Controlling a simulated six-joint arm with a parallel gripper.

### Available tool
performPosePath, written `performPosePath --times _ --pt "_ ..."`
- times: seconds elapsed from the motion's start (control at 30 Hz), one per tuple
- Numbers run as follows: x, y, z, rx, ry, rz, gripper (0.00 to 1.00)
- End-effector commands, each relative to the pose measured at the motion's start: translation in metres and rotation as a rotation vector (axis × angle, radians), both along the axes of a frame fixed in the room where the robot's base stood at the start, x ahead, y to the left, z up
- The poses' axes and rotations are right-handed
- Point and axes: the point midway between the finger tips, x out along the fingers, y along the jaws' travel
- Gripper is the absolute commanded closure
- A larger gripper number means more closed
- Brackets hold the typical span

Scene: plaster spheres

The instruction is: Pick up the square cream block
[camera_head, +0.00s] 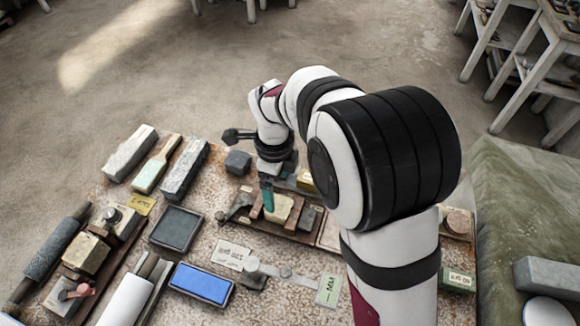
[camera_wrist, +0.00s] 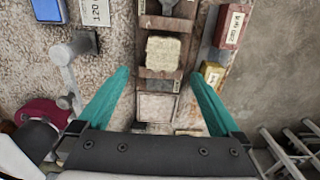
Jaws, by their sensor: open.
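The square cream block (camera_wrist: 164,52) sits in a compartment of a brown wooden tray (camera_wrist: 162,74). In the wrist view it lies ahead of the fingertips, roughly centred between their lines. My gripper (camera_wrist: 159,75) is open, with two teal fingers spread wide and nothing between them. In the head view the cream block (camera_head: 281,209) shows just right of a teal finger of my gripper (camera_head: 269,197), which partly hides it. The contact between finger and block cannot be told there.
Neighbouring tray compartments hold dark blocks (camera_head: 308,217). A red-brown labelled box (camera_wrist: 232,26) and a yellow block (camera_wrist: 212,72) stand to the right in the wrist view. A metal bar tool (camera_wrist: 68,62) lies left. A blue pad (camera_head: 201,284) lies at the front in the head view.

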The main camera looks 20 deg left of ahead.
Motion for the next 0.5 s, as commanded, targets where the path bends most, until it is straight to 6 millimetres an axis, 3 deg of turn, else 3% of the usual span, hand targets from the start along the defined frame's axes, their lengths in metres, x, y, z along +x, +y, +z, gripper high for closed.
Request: performPosePath --times 0.1,0.5 --pt "0.000 -0.001 -0.025 -0.002 0.003 0.000 0.00" --pt "0.005 0.002 -0.086 0.000 0.002 0.000 0.00"
